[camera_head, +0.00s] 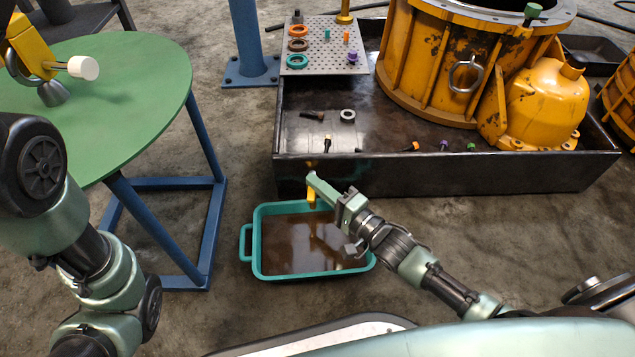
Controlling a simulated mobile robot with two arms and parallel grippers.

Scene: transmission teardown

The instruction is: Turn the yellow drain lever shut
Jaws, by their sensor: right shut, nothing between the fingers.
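The yellow drain lever (311,195) shows as a small yellow piece at the front wall of the dark metal trough (440,175), above the teal drain pan (262,262). It points downward in the picture, and its upper part is hidden by my right gripper. My right gripper (314,181) is shut and empty, with its fingertips at the lever's upper end. I cannot tell whether they touch it. The pan stands on the floor and holds brown liquid. My left arm is at the left edge, and its gripper is out of view.
A large yellow housing (425,60) and loose small parts sit in the trough. A perforated tray (324,48) with rings is at its back left. A round green table (120,80) on blue legs stands left, bearing a yellow tool (35,50). Floor between table and pan is clear.

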